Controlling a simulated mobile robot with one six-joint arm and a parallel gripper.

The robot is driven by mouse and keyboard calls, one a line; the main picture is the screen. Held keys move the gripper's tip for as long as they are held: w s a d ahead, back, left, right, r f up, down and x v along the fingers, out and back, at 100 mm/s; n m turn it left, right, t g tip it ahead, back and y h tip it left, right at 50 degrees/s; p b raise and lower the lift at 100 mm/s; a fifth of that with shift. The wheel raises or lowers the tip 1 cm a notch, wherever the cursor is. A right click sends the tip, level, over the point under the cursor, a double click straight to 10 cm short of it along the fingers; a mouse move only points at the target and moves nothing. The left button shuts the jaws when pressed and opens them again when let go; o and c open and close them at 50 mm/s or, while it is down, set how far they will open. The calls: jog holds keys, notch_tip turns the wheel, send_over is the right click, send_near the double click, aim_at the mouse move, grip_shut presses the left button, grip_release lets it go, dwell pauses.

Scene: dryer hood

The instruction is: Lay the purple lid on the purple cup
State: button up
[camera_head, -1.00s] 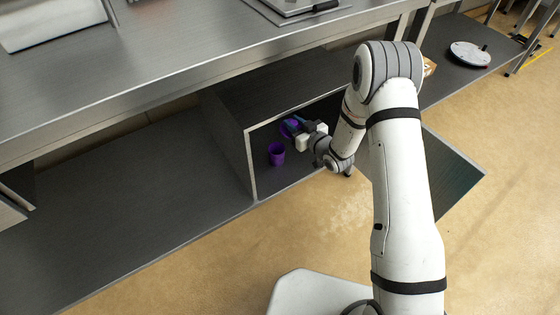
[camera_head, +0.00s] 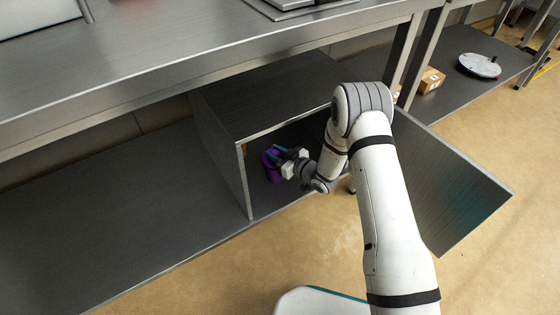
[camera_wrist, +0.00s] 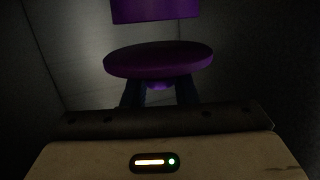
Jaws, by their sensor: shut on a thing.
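The purple lid (camera_wrist: 158,60) is a flat round disc with a small knob, in the middle of the wrist view. My gripper (camera_wrist: 160,95) is shut on the knob, its dark fingers on either side. The purple cup (camera_wrist: 155,10) shows beyond the lid at the top edge of the wrist view, partly cut off, with a gap in the picture between them. In the head view the cup (camera_head: 270,174) stands inside the open metal box, and my gripper (camera_head: 274,154) is at its upper part. Lid and cup overlap there, so I cannot tell how they sit in height.
The metal box (camera_head: 246,180) has side walls and a top close around my gripper. Its open door (camera_head: 455,190) stands out to the right of my arm. Cardboard boxes (camera_head: 432,80) and a round white device (camera_head: 479,66) are on the shelf at the right.

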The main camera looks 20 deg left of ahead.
jog(key=shift+s+f, duration=0.1)
jog(key=shift+f, duration=1)
jog(key=shift+b, duration=0.3)
jog(key=shift+f, duration=0.25)
jog(key=o, duration=0.9)
jog(key=shift+r, duration=0.1)
jog(key=shift+r, duration=0.2)
jog(key=shift+d+p, duration=0.25)
jog(key=shift+p, duration=0.05)
jog(key=p+v, duration=0.3)
jog(key=v, duration=0.8)
jog(key=shift+s+d, duration=0.2)
